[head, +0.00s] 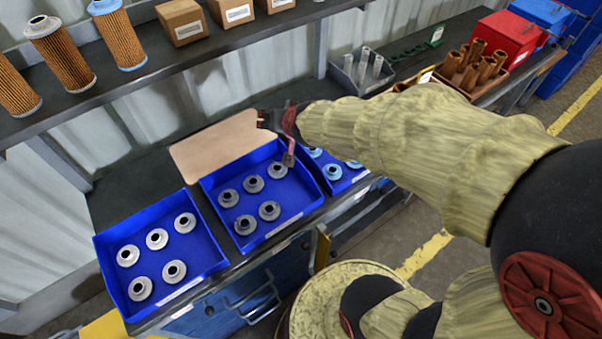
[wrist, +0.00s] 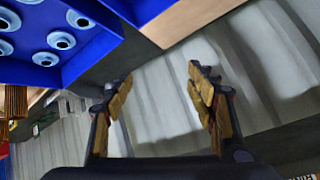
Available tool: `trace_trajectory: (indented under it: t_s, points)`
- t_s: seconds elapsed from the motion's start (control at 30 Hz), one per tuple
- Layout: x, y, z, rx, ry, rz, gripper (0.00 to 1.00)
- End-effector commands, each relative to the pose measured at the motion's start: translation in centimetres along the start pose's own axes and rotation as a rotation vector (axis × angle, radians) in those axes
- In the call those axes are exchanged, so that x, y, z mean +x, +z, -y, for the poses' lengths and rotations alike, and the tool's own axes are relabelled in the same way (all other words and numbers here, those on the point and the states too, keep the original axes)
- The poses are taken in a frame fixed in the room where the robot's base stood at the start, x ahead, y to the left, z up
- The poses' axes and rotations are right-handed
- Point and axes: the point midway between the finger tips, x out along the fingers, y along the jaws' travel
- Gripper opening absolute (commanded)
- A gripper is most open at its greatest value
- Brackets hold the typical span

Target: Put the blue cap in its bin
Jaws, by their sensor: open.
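Light blue caps (head: 332,172) lie in the right-hand blue bin (head: 345,183), partly hidden behind my arm in the head view. In the wrist view several of these caps (wrist: 61,40) sit in a blue bin (wrist: 85,62) at the upper left. No blue cap shows outside that bin. My gripper (head: 284,136) is above the back of the bins, near the brown board. In the wrist view my gripper (wrist: 160,88) has its two fingers wide apart with nothing between them.
Grey caps fill the left bin (head: 108,262) and the middle bin (head: 209,187). A brown board (head: 210,150) lies behind the middle bin. A shelf with filter cartridges (head: 62,55) and boxes (head: 181,20) runs above. A grey bin (head: 345,75) and red box (head: 500,42) stand farther right.

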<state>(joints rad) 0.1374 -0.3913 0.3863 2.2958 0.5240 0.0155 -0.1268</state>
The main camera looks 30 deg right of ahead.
Motion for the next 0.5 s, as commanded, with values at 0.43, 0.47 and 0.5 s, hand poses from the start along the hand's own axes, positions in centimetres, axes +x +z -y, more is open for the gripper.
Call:
trace_trajectory:
  t_s: [0.43, 0.47, 0.5]
  points:
    - [-20.6, 9.4, 0.8, -0.47, -0.038, 0.328, 0.56]
    - [-21.1, 9.7, 0.5, -0.481, -0.029, 0.337, 0.56]
    - [-21.6, 10.0, 0.1, -0.49, -0.02, 0.345, 0.56]
